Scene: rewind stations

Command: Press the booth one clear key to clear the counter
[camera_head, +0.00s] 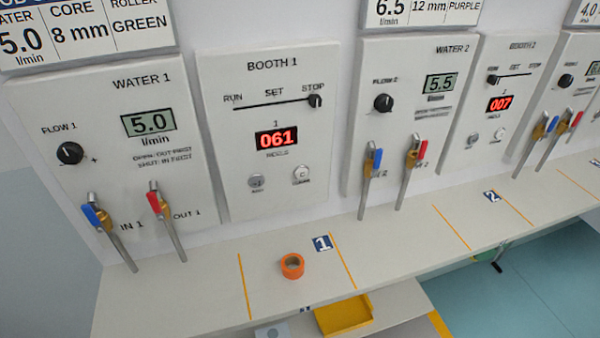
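The Booth 1 panel (238,150) stands upright on the wall at left of centre. Its red counter display (277,139) reads 061. The clear key (301,173) is a round pale button marked C at the panel's lower right. A grey round key (256,182) sits to its left. The slider knob (314,101) is at the STOP end. Neither of my grippers is in view, and nothing covers the clear key.
The Water 1 panel (95,165) with blue and red levered taps is left. The Water 2 panel (405,120) is right, with similar taps. An orange ring (292,266) lies on the bench (210,290) between yellow lines. A yellow tray (345,316) is below the front edge.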

